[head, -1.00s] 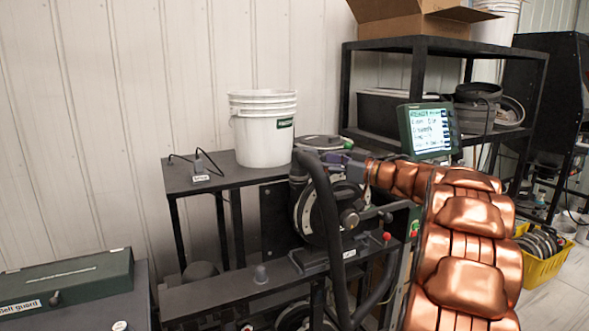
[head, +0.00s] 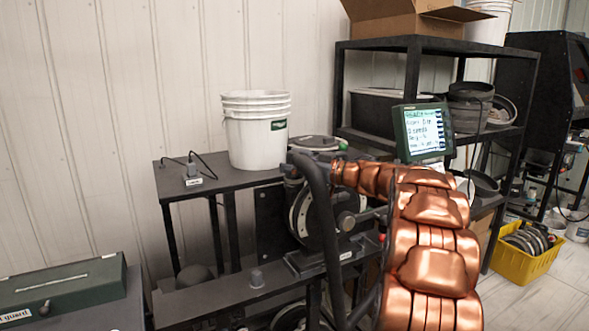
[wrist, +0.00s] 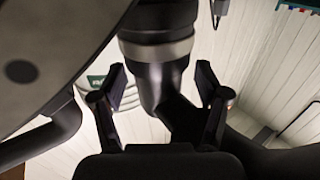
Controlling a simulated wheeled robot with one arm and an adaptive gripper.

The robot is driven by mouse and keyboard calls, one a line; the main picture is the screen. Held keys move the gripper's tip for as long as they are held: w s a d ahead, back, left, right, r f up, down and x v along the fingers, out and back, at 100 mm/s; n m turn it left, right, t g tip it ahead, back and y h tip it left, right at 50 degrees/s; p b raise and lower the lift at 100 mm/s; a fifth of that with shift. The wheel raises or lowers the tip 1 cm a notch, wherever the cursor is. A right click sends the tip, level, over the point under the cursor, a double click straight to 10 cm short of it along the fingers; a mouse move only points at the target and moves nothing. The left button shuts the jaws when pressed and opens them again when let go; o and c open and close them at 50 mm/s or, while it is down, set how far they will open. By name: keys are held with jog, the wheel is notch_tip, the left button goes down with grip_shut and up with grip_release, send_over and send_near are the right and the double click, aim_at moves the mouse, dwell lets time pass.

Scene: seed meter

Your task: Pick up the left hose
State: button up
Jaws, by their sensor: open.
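The left hose (head: 318,205) is thick and black. In the head view it bends at the top of the seed meter (head: 300,215) and runs down in front of its round disc. In the wrist view, a black hose end with a pale grey collar (wrist: 158,50) lies between the two fingers of my gripper (wrist: 160,70). The fingers are open, one on each side, with visible gaps. In the head view my copper arm reaches in from the right to the hose's top, and the fingers are mostly hidden there.
A white bucket (head: 257,135) and a small plug box (head: 193,178) stand on the black bench (head: 222,178). A lit monitor (head: 423,131) is behind my arm. A green case (head: 62,290) is at lower left, a yellow crate (head: 520,264) on the right floor.

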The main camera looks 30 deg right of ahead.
grip_shut()
dwell(0.7)
